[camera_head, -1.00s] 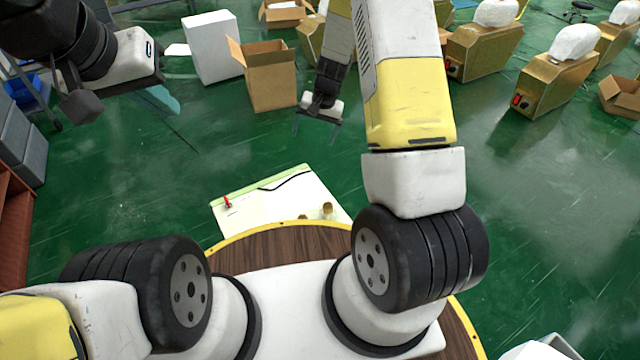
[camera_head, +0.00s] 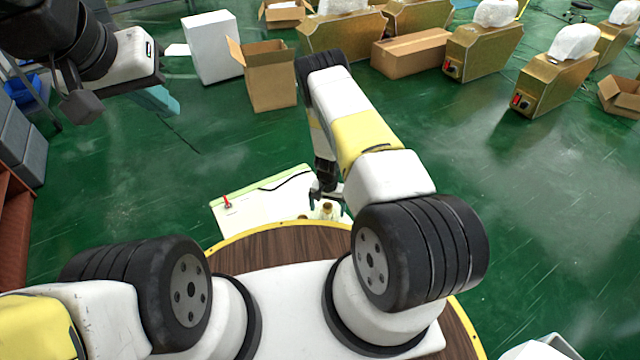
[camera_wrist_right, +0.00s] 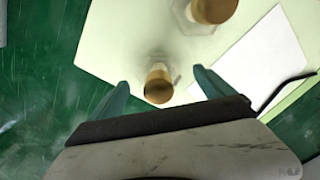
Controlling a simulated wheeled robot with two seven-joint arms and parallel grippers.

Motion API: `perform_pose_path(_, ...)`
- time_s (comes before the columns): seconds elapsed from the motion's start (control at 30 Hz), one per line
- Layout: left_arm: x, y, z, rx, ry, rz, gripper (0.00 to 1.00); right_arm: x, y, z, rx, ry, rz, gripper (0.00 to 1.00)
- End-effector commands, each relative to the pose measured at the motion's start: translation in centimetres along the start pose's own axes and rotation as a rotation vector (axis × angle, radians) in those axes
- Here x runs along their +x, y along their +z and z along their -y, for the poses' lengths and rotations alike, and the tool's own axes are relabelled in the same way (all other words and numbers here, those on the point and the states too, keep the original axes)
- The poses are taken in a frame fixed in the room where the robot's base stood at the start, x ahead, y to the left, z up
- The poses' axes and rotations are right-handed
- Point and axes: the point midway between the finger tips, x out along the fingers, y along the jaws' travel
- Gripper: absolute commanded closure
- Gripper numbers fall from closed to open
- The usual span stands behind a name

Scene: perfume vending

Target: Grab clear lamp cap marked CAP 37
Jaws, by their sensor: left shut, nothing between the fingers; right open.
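No CAP 37 marking is readable. A small bottle with a gold-brown cap (camera_wrist_right: 158,86) stands on the pale table; its clear body is blurred and mostly hidden beneath the cap. A second gold-capped clear bottle (camera_wrist_right: 212,10) stands near the top edge of the right wrist view. My right gripper (camera_wrist_right: 161,80) is open, with its teal fingers on either side of the first cap and a gap on each side. In the head view this gripper (camera_head: 326,196) is low over the table's right part. My left gripper (camera_head: 158,100) is shut and empty at upper left, away from the table.
The pale table (camera_head: 250,208) carries a red item (camera_head: 227,202) and a dark curved line. My round wooden-topped base is close in front. An open cardboard box (camera_head: 270,90) and a white box (camera_head: 211,50) stand on the green floor beyond. The floor between is clear.

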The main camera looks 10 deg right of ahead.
Motion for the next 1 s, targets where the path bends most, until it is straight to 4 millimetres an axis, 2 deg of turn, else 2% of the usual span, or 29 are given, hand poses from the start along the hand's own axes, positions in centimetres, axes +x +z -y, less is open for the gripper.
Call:
perform_pose_path(0.1,0.0,0.0,0.0,0.000,0.000,0.000,1.00,2.0,0.2,-0.2,-0.001,0.001,0.001,0.08)
perform_pose_path(0.2,0.0,0.0,0.0,0.000,0.000,0.000,1.00,3.0,0.1,-0.2,-0.001,0.001,0.001,0.08)
perform_pose_path(0.5,0.0,0.0,0.0,0.000,0.000,0.000,1.00,3.3,0.1,-0.1,-0.001,0.000,0.000,0.10)
perform_pose_path(0.83,0.0,0.0,0.0,0.000,0.000,0.000,1.00,3.3,0.1,-0.1,-0.001,0.000,0.000,0.75)
perform_pose_path(0.87,0.0,0.0,0.0,0.000,0.000,0.000,1.00,3.3,0.1,-0.1,-0.001,0.000,0.000,0.78)
perform_pose_path(1.0,0.0,0.0,0.0,0.000,0.000,0.000,1.00,3.2,0.1,-0.1,-0.001,0.000,0.000,0.78)
